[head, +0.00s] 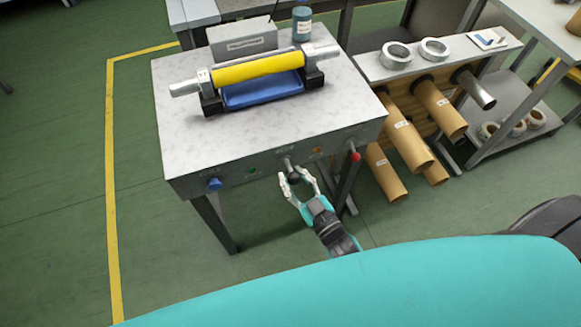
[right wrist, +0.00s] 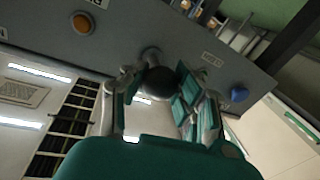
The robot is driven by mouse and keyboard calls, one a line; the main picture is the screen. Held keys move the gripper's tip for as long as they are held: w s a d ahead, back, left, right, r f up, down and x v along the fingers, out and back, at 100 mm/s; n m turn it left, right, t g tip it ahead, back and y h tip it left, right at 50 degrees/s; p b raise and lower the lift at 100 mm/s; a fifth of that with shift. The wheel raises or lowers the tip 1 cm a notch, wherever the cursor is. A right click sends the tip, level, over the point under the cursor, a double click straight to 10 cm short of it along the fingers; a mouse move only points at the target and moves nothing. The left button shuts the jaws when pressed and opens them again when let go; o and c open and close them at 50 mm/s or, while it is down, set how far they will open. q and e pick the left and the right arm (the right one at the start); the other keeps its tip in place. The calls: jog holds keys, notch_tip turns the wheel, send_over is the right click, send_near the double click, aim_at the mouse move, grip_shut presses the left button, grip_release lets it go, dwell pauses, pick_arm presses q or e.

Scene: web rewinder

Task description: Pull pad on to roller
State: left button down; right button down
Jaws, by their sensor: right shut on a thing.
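The yellow roller (head: 258,69) lies across the top of the grey machine (head: 330,105), held between metal ends. The blue pad (head: 262,90) sits just in front of and below the roller; I cannot tell whether they touch. A lever with a black ball knob (head: 294,177) sticks out of the machine's front panel. My right gripper (head: 298,180) is shut on this knob. In the right wrist view, the fingers of the gripper (right wrist: 158,98) lie on both sides of the black knob (right wrist: 158,84). My left gripper is not in view.
The front panel has a blue button (head: 214,184), a green button (head: 251,170), an orange button (head: 318,151) and a red knob (head: 356,156). A grey box (head: 243,44) and a blue bottle (head: 302,22) stand behind the roller. Cardboard tubes (head: 405,140) hang from a rack at right.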

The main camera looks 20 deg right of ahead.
jog(key=shift+s+f, duration=0.2)
jog(key=shift+s, duration=0.6)
jog(key=c, duration=1.4)
grip_release()
jog(key=shift+c, duration=0.2)
jog(key=o, duration=0.5)
jog(key=shift+s+r, duration=0.15)
jog(key=shift+s, duration=0.05)
jog(key=shift+w, duration=0.1)
jog(key=v, duration=1.2)
